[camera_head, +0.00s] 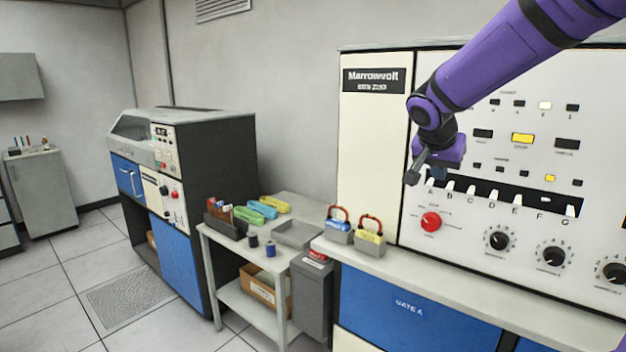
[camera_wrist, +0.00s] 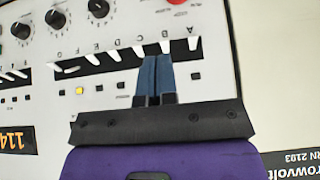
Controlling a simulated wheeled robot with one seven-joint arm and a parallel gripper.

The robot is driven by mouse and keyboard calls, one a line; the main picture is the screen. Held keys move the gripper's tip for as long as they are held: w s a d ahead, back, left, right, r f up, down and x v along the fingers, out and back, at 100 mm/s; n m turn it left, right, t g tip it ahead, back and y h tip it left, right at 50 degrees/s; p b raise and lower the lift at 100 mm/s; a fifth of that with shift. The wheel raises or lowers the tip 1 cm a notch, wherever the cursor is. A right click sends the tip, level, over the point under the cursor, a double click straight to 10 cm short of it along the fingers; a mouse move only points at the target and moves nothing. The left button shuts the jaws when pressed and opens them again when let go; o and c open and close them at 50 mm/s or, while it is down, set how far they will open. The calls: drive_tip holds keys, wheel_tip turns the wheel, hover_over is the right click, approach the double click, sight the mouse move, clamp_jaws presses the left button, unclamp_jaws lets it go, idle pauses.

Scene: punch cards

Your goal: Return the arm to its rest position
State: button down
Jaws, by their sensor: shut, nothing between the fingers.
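My gripper (camera_head: 412,177) hangs at the end of my purple arm, in front of the left part of the white control panel (camera_head: 470,225). It is near the left end of the row of white levers marked with letters. In the wrist view its two blue-grey fingers (camera_wrist: 157,75) are together with nothing between them, and they point toward the levers near A and B. The wrist view shows the panel upside down. I cannot tell whether the fingertips touch the panel or a lever.
A red knob (camera_head: 431,222) and black dials (camera_head: 498,238) sit below the levers. Two padlock-like items with red shackles (camera_head: 369,236) stand on the ledge. A side table (camera_head: 215,238) holds colored items and a grey tray (camera_head: 298,234). Open floor lies at the left.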

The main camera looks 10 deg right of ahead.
drive_tip(key=s+a+n+y, duration=0.2)
drive_tip(key=s+a+n, duration=0.3)
drive_tip(key=s, duration=0.8)
drive_tip(key=s+a+n+y, duration=0.3)
drive_tip(key=s+a+n, duration=0.2)
drive_tip(key=s, duration=0.7)
drive_tip(key=shift+s+a+f+t+y, duration=0.15)
drive_tip(key=shift+s+a+t+y, duration=0.2)
drive_tip(key=shift+a, duration=0.65)
